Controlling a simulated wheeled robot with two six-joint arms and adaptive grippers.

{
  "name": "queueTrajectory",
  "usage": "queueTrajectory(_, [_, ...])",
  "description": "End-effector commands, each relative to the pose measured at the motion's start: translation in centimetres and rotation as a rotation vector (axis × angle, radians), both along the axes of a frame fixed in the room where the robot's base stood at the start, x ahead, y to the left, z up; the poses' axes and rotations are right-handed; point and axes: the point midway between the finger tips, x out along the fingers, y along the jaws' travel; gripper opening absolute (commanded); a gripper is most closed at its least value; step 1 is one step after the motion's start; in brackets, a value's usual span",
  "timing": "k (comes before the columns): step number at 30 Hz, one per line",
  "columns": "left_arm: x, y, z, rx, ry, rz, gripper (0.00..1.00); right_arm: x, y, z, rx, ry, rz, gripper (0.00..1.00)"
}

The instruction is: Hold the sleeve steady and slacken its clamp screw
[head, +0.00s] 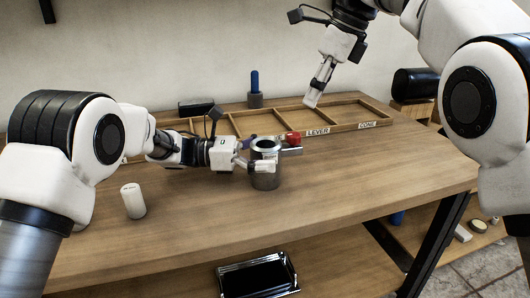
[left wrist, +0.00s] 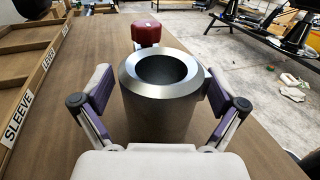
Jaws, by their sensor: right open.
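The sleeve (head: 264,178) is a grey metal cylinder with an open bore, upright on the bench. It fills the middle of the left wrist view (left wrist: 160,105). A red block-shaped piece (head: 293,138) sits on a grey part at the sleeve's far side, also in the left wrist view (left wrist: 146,33); I cannot tell whether it is the clamp screw. My left gripper (head: 252,164) has a purple-padded finger on each side of the sleeve, with a gap visible at the left finger. My right gripper (head: 313,97) is open, pointing down above the tray, away from the sleeve.
A wooden compartment tray (head: 345,127) with labels LEVER and CONE lies behind the sleeve. A blue-handled tool in a grey holder (head: 255,99) and a dark block (head: 196,107) stand behind it. A white cylinder (head: 133,200) stands at left. The bench's right front is clear.

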Motion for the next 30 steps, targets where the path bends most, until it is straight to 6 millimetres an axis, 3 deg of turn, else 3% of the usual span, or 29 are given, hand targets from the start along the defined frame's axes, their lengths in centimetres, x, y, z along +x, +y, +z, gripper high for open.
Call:
queueTrajectory(1, [0.0,0.0,0.0,0.000,0.000,0.000,0.73,0.0,0.0,0.0,0.000,0.000,0.000,0.42])
queueTrajectory(6, [0.0,0.0,0.0,0.000,0.000,0.000,0.17,0.0,0.0,0.0,0.000,0.000,0.000,0.42])
queueTrajectory(14, [0.0,0.0,0.0,0.000,0.000,0.000,0.17,0.0,0.0,0.0,0.000,0.000,0.000,0.42])
queueTrajectory(15, [0.0,0.0,0.0,0.000,0.000,0.000,0.17,0.0,0.0,0.0,0.001,0.000,0.000,0.56])
queueTrajectory(20, [0.0,0.0,0.0,0.000,0.000,0.000,0.17,-0.1,-0.6,-0.3,0.071,-0.008,0.025,0.58])
queueTrajectory(26, [0.0,0.0,0.0,0.000,0.000,0.000,0.17,-0.8,-2.6,-1.3,0.385,-0.109,0.068,0.58])
queueTrajectory(30, [0.0,0.0,0.0,0.000,0.000,0.000,0.17,-2.0,-4.5,-2.3,0.604,-0.237,0.005,0.58])
